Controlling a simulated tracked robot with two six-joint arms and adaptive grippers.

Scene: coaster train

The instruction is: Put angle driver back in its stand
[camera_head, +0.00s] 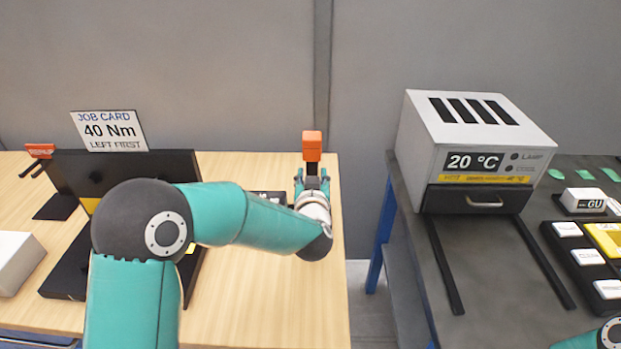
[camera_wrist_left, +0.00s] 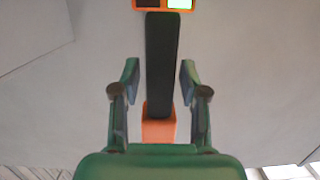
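An angle driver (camera_head: 312,146) with an orange end stands upright near the right edge of the wooden bench. In the left wrist view its dark body (camera_wrist_left: 161,65) runs between my fingers, with an orange part below and a small lit display at the top. My left gripper (camera_head: 312,178) is at the driver. In the wrist view its fingers (camera_wrist_left: 160,80) are apart on both sides of the dark body, with a narrow gap at the left one. I cannot make out the driver's stand; my arm hides part of the bench.
A job card (camera_head: 109,131) reading 40 Nm, left first, stands above a black fixture (camera_head: 130,170). A red-orange item (camera_head: 40,151) is at far left. A grey oven-like box (camera_head: 470,135) reading 20 °C sits on the dark right table. A floor gap separates the tables.

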